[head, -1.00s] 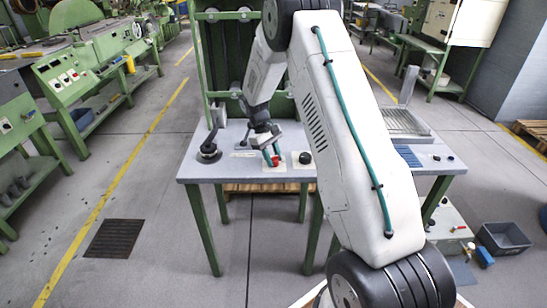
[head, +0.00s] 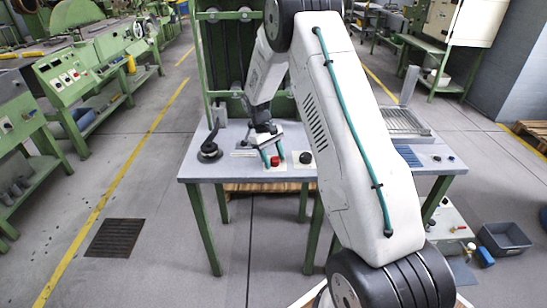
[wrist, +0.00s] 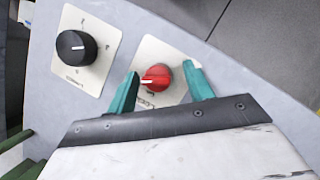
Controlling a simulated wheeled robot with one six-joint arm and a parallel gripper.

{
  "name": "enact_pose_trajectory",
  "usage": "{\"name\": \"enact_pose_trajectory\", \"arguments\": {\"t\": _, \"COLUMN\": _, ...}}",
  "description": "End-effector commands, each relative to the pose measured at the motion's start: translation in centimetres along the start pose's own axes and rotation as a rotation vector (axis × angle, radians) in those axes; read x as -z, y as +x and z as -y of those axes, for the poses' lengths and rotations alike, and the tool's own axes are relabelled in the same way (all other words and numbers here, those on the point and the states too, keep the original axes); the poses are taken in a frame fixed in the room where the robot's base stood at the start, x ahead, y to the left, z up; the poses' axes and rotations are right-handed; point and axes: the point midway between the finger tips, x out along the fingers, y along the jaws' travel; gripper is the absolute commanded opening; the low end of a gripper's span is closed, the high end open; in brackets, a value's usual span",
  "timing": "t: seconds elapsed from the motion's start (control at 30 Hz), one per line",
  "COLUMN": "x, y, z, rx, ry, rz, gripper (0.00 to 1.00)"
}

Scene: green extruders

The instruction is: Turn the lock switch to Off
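A red rotary knob (head: 275,160) on a pale square plate sits near the front edge of the grey table top. In the wrist view the red knob (wrist: 156,77) lies between the two teal fingers of my gripper (wrist: 160,88). The fingers are spread, with gaps to the knob on both sides. The knob's white pointer mark points left in that view. In the head view my gripper (head: 272,154) is just behind the red knob.
A black knob (wrist: 76,48) on its own pale plate is beside the red one, and also shows in the head view (head: 306,158). A black round fitting with a lever (head: 209,152) stands at the table's left. A metal tray (head: 405,122) lies at the right.

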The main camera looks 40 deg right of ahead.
Motion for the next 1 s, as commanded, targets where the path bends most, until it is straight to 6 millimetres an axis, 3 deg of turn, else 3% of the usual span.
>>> {"name": "enact_pose_trajectory", "arguments": {"t": 0.23, "x": 0.1, "y": -0.9, "z": -0.1, "rx": -0.002, "ry": 0.001, "rz": -0.005, "gripper": 0.52}}
{"name": "enact_pose_trajectory", "arguments": {"t": 0.63, "x": 0.0, "y": -7.0, "z": 0.0, "rx": -0.002, "ry": -0.001, "rz": -0.003, "gripper": 0.52}}
{"name": "enact_pose_trajectory", "arguments": {"t": 1.0, "x": 0.0, "y": -7.8, "z": 0.1, "rx": -0.001, "ry": -0.002, "rz": -0.001, "gripper": 0.52}}
